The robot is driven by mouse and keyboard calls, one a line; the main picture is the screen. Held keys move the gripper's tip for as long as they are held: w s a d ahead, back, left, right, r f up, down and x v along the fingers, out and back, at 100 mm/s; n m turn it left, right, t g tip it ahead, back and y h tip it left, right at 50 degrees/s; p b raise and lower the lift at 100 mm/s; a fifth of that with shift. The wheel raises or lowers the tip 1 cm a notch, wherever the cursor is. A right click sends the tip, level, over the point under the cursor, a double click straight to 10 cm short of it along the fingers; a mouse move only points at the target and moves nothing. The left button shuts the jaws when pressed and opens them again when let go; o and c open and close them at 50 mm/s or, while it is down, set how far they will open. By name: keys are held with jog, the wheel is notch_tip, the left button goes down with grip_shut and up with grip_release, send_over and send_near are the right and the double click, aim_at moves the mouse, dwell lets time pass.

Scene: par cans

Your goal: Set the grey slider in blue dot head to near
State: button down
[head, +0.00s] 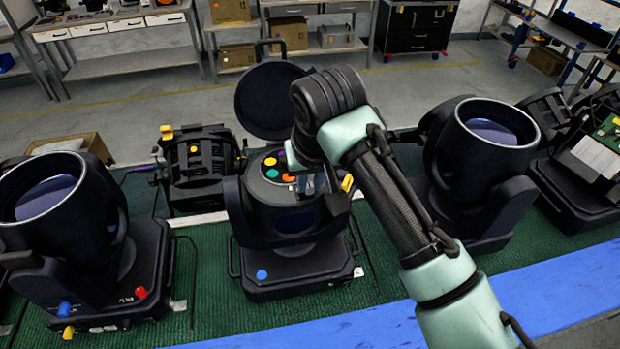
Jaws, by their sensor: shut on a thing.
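The blue dot head (292,222) stands on the green mat in the middle, a black moving light with a blue dot (262,274) on its base. Its round black lid (266,103) is swung up, and the open top shows a disc with several coloured spots (272,168). My gripper (312,186) reaches down at the right side of this open top. It is shut on the grey slider, which is mostly hidden behind my fingers and wrist; its position along its track cannot be told.
Similar black heads stand at left (65,225) and right (480,160). A smaller black lamp (197,165) stands behind at left. A yellow part (347,183) shows just right of my gripper. A blue strip (560,290) runs along the front edge.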

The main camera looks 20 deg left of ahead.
dwell(0.8)
jog(key=shift+s+a, duration=0.7)
jog(key=shift+a, duration=0.35)
jog(key=c, duration=0.8)
grip_release()
jog(key=shift+d+r, duration=0.1)
jog(key=shift+r, duration=0.1)
jog(key=b+v, duration=0.2)
jog(key=v, duration=1)
jog(key=shift+s+r+b, duration=0.2)
jog(key=shift+s+b, duration=0.05)
jog(key=shift+b, duration=0.15)
